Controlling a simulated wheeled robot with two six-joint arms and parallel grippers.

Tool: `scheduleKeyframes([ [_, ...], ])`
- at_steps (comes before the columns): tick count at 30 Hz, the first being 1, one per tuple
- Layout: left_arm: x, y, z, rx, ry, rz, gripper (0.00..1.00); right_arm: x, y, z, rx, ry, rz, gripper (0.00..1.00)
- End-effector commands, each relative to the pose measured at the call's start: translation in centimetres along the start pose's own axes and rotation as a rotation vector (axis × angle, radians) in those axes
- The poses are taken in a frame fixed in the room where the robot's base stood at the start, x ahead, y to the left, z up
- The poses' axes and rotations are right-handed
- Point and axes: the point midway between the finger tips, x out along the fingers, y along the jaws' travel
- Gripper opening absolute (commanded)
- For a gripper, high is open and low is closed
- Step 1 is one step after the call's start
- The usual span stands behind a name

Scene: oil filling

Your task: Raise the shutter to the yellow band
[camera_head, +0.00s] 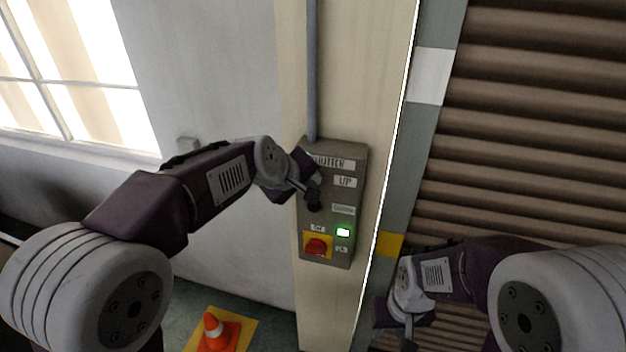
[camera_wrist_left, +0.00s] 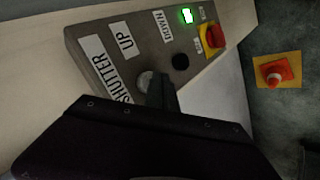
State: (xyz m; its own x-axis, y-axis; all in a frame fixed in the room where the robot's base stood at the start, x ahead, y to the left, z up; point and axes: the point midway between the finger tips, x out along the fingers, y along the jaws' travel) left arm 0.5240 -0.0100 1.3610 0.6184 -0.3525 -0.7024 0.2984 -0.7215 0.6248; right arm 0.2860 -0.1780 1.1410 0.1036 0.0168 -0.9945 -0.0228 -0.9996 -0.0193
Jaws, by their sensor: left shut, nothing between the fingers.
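The shutter (camera_head: 540,120), with brown horizontal slats, fills the right of the head view. The yellow band (camera_head: 390,244) is on the guide rail at its left edge. The grey control box (camera_head: 345,205) is on the cream post and has UP and DOWN labels; it also shows in the left wrist view (camera_wrist_left: 98,62). My left gripper (camera_head: 314,200) is shut and empty in front of the box. In the left wrist view its tip (camera_wrist_left: 162,92) is close beside a pale round button (camera_wrist_left: 145,80) near the UP label; contact is unclear. My right gripper (camera_head: 395,322) hangs low before the shutter, its jaws unclear.
A red knob on a yellow plate (camera_head: 318,246) and a lit green lamp (camera_head: 343,232) are low on the box. An orange cone (camera_head: 220,332) stands on the floor at lower left. My right arm hides part of the lower shutter.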

Motion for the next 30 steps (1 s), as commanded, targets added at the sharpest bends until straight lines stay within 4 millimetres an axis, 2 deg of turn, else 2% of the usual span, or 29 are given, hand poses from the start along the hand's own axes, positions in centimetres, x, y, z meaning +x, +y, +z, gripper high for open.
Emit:
scheduleKeyframes([
  [30,0.64,0.47,-0.49,0.000,0.001,0.001,0.00,-0.56,-0.01,-0.06,0.000,0.000,0.000,0.38],
])
